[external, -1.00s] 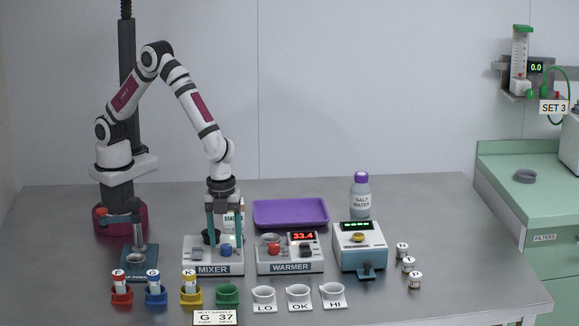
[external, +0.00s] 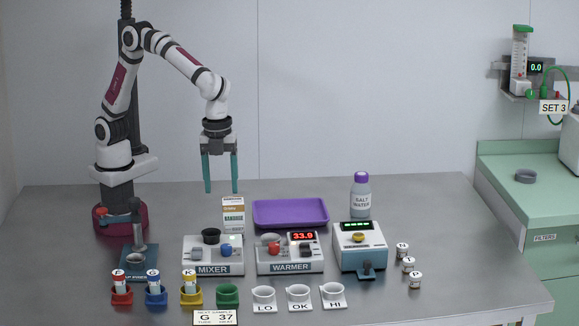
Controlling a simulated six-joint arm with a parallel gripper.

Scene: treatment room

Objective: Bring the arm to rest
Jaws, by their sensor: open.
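My gripper (external: 220,190) hangs in the air above the back of the table, pointing straight down. Its two teal fingers are apart and nothing is between them. It is above and behind the mixer (external: 212,268), apart from it and from everything on the table. My arm is raised and bent, with its base at the back left of the table.
Below my gripper stand a small box (external: 233,213) and the mixer. The warmer (external: 290,267), purple tray (external: 290,212), salt water bottle (external: 360,195) and blue device (external: 360,258) stand to the right. Coloured holders and white cups line the front. The air around the gripper is clear.

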